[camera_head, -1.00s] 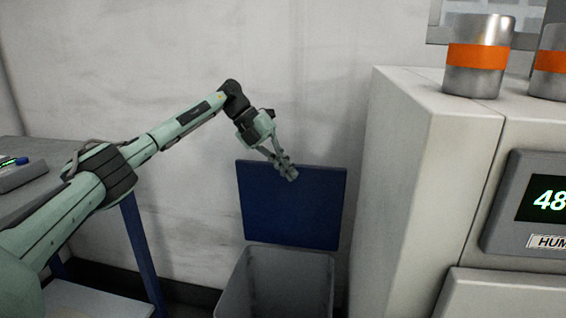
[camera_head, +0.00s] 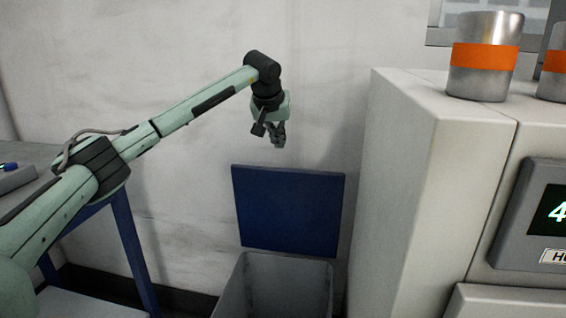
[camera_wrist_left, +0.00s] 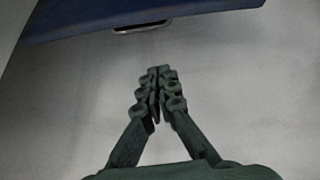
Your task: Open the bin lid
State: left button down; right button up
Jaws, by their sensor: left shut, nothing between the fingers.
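The bin lid (camera_head: 288,212) is a flat blue panel standing upright at the back of the grey bin (camera_head: 278,285). The bin's mouth is uncovered, and its lower part is cut off by the frame. My left gripper (camera_head: 278,141) is above the lid's top edge, apart from it, with its fingers pointing down. In the left wrist view its fingers (camera_wrist_left: 158,85) are closed together with nothing between them. The blue lid (camera_wrist_left: 200,12) shows along the top of that view, with a metal handle (camera_wrist_left: 142,27) at its edge. My right gripper is in neither view.
A large pale cabinet (camera_head: 410,180) with a digital display (camera_head: 552,212) stands close to the right of the bin. Metal cylinders with orange bands (camera_head: 485,58) stand on it. A blue-legged table (camera_head: 130,240) is at the left. The wall (camera_head: 190,60) is behind.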

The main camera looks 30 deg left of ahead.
pick_arm(q)
jog(key=shift+m, duration=0.5)
jog(key=x, duration=0.9)
jog(key=shift+w+a+r+p, duration=0.2)
jog(key=shift+w+p, duration=0.1)
jog(key=shift+w, duration=0.2)
jog(key=shift+s+f, duration=0.1)
jog(key=shift+f, duration=0.15)
jog(key=shift+s+d+f, duration=0.15)
jog(key=shift+s, duration=0.4)
jog(key=shift+s+d+f, duration=0.15)
jog(key=shift+s, duration=0.4)
jog(key=shift+s+d+f, duration=0.15)
jog(key=shift+s, duration=0.4)
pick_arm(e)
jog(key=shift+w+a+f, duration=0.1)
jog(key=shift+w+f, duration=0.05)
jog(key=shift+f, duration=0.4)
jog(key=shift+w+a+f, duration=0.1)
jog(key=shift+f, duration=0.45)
